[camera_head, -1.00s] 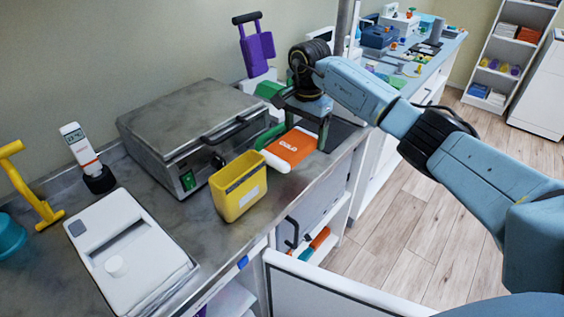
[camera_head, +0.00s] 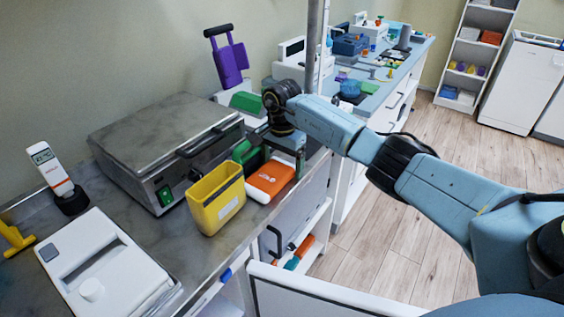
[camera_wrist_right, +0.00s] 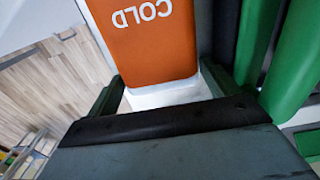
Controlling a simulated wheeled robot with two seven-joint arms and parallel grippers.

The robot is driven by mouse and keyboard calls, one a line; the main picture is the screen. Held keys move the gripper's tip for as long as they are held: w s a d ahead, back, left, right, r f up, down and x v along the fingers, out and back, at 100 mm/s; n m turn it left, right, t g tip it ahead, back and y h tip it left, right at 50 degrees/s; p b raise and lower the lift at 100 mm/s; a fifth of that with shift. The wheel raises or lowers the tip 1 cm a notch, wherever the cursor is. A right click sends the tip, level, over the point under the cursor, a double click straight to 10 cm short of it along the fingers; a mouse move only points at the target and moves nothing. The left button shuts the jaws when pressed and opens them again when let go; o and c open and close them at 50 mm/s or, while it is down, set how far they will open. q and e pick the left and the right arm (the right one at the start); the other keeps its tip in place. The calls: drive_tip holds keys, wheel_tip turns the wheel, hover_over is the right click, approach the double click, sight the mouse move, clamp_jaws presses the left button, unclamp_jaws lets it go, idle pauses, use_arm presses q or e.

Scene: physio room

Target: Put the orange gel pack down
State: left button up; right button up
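The orange gel pack (camera_head: 270,179), with white edges, is by the counter's front edge, just right of the yellow bin (camera_head: 216,198). My right gripper (camera_head: 284,150) reaches down over it from behind. My left gripper is in neither view.
A grey hot-plate unit (camera_head: 165,140) stands left of the pack. Green items (camera_head: 247,155) stand close behind it, and also show at right in the wrist view (camera_wrist_right: 290,60). A white device (camera_head: 105,270) and a thermometer (camera_head: 48,168) are at left. A pole (camera_head: 315,45) rises behind.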

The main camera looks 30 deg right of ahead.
drive_tip(key=shift+o, duration=1.1)
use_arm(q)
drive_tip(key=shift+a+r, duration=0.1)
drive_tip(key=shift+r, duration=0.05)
use_arm(e)
drive_tip(key=shift+r, duration=0.15)
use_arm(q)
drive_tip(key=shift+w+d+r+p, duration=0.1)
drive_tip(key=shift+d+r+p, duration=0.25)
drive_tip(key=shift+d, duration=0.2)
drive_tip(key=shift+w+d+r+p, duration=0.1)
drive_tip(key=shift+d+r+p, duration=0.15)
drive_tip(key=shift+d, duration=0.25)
use_arm(e)
wheel_tip(320, 180, up, 12)
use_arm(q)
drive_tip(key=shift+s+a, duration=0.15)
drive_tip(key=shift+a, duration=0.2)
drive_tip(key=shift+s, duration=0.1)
use_arm(e)
drive_tip(key=shift+s, duration=0.1)
